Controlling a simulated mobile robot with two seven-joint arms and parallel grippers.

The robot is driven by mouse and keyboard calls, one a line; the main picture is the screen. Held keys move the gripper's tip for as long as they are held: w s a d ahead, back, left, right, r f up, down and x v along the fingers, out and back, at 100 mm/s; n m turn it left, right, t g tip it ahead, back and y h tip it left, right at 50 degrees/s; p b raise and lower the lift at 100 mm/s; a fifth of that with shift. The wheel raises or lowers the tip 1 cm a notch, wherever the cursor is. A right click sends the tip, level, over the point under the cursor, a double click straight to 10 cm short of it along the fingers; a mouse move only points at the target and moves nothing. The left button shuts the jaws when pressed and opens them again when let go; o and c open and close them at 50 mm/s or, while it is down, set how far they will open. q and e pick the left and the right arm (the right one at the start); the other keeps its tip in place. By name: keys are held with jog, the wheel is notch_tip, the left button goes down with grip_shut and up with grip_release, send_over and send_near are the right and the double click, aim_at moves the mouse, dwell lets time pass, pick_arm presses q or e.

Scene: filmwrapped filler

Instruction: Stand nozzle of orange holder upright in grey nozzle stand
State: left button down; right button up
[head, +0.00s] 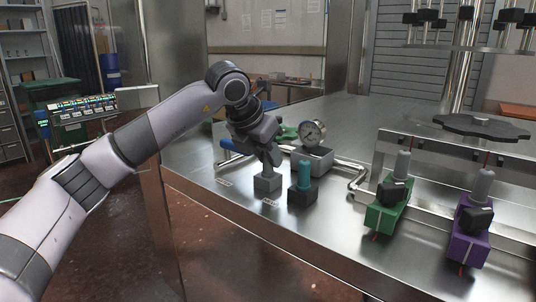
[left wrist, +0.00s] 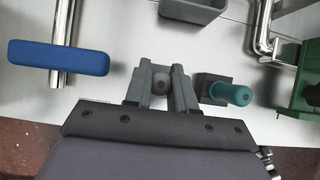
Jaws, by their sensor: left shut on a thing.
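My left gripper (head: 267,166) is shut on a grey round-topped nozzle, seen between the fingers in the left wrist view (left wrist: 160,84). The gripper points down directly over the grey nozzle stand (head: 267,185), a small square block near the table's front edge. The fingers hide most of the nozzle. I cannot tell whether its lower end is inside the stand or just above it. No orange holder is recognisable. My right gripper is not in view.
A teal nozzle (head: 305,174) stands in a dark block (head: 302,193) close on the right. A pressure gauge (head: 313,133) on a grey box is behind. A green holder (head: 388,207) and purple holder (head: 470,239) stand further right. A blue handle (left wrist: 58,58) lies left.

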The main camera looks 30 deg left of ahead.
pick_arm(q)
jog(key=shift+f, duration=0.1)
jog(key=c, duration=0.9)
grip_release()
jog(key=shift+o, duration=0.2)
jog(key=v, duration=0.7)
